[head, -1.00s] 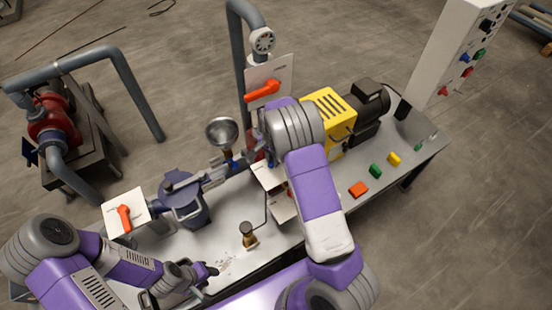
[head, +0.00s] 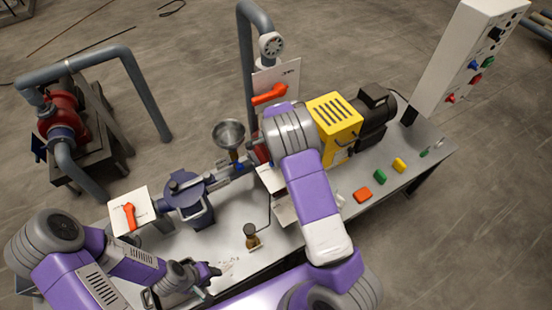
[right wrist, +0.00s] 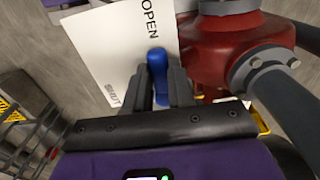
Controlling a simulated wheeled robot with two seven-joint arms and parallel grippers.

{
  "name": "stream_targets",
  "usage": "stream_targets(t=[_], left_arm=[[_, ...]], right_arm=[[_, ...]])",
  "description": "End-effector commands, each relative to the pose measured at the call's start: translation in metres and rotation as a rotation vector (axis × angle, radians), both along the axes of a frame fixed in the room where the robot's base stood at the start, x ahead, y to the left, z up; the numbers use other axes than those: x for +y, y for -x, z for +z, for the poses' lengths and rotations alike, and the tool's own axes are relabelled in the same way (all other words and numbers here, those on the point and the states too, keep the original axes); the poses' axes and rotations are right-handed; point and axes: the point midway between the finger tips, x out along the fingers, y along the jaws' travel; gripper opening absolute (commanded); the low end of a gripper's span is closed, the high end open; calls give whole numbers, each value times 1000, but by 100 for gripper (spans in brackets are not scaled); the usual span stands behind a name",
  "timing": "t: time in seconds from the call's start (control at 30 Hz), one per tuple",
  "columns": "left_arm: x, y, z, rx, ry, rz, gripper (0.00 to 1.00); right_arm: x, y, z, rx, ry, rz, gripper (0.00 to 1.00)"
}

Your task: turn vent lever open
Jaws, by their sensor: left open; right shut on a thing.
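A blue lever (right wrist: 156,60) stands between the fingers of my right gripper (right wrist: 160,82) in the right wrist view. The gripper is shut on it. A white plate (right wrist: 115,45) behind it is marked OPEN near its top and SHUT lower down. The lever's tip lies at the plate's right edge, near the word OPEN. In the head view my right arm covers this gripper and the lever. My left gripper (head: 213,270) is open and empty, low over the bench's front left part.
A red housing (right wrist: 225,50) with a grey pipe is close on the right of my right gripper. On the bench (head: 225,250) are a brass fitting (head: 252,238), a funnel (head: 229,134) and a yellow-covered motor unit (head: 333,125). Orange levers (head: 270,94) (head: 129,216) sit on white plates.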

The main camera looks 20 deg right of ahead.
Motion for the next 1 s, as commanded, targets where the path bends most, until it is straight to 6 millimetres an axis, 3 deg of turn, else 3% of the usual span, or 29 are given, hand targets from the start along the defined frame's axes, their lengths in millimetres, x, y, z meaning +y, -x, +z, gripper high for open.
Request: stream_targets(t=[0.2,0.23,0.4,0.73,1.0], left_arm=[[0,0,0,0,0,0,43],[0,0,0,0,0,0,43],[0,0,0,0,0,0,43],[0,0,0,0,0,0,43],[0,0,-3,0,0,0,43]], right_arm=[[1,-1,1,-4,-2,-5,0],[1,-1,1,-4,-2,-5,26],[1,-1,1,-3,-1,-3,49],[0,-1,6,-3,-1,-1,49],[0,-2,49,-7,-1,-1,49]])
